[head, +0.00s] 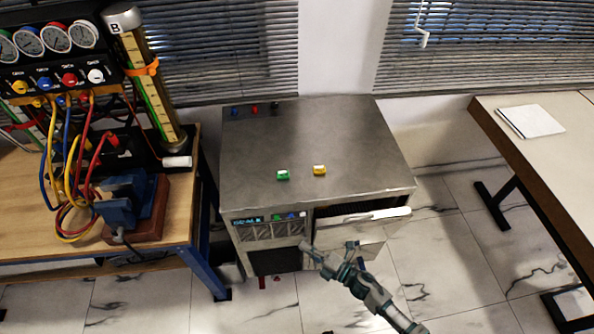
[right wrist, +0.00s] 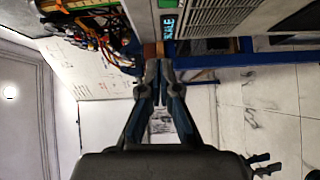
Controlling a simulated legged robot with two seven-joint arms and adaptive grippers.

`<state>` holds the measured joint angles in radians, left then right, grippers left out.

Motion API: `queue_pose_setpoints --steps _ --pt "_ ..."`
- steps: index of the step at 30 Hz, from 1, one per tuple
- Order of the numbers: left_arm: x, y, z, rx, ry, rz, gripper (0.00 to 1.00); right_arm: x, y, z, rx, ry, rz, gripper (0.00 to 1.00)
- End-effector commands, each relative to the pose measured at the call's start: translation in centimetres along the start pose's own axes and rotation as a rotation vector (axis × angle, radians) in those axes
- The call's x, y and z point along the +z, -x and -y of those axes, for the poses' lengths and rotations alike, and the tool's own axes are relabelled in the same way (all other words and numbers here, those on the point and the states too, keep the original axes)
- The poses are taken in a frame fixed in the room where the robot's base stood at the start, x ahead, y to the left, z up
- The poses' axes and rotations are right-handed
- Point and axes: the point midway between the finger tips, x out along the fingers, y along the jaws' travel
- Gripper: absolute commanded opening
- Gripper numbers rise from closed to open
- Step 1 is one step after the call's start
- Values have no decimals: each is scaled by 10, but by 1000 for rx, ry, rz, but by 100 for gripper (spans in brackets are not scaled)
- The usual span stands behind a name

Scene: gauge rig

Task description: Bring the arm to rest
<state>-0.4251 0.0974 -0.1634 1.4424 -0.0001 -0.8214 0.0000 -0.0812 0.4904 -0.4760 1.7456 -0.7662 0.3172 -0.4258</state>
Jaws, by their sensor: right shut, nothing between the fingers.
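My right arm comes in from the lower right in the head view. Its gripper (head: 308,249) is in front of the metal cabinet (head: 350,145), near the lower front panel. In the right wrist view the fingers (right wrist: 158,68) are together and hold nothing. Whether the fingertips touch the cabinet cannot be told. My left gripper is not in view.
The gauge rig (head: 55,40) with hoses stands left. A table (head: 555,150) with a notepad (head: 530,121) stands right.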

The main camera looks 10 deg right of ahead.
Motion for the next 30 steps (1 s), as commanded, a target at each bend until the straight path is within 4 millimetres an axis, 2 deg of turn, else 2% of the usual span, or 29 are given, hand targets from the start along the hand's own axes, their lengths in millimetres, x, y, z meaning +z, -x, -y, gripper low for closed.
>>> queue_pose_setpoints --steps 5,8,11,13,16,18,20,22,25,27,30 --pt "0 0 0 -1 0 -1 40 1 0 2 -3 -8 8 0" --pt "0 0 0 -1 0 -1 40 14 4 16 -27 -99 93 0" --pt "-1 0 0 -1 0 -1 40 40 20 57 -88 -316 294 0" --pt "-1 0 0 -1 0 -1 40 56 44 101 -151 -518 480 0" --pt "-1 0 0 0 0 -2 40 58 90 172 -255 -812 747 0" --pt "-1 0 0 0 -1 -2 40 45 125 218 -329 -1000 918 0" --pt "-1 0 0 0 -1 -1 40 26 155 252 -394 -1146 1052 0" --pt "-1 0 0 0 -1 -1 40 -1 187 285 -468 -1295 1191 0" --pt "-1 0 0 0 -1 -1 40 -41 223 316 -558 -1463 1349 0" --pt "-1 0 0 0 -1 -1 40 -63 240 329 -606 -1545 1427 0" --pt "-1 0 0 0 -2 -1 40 -86 256 339 -653 -1618 1497 0"
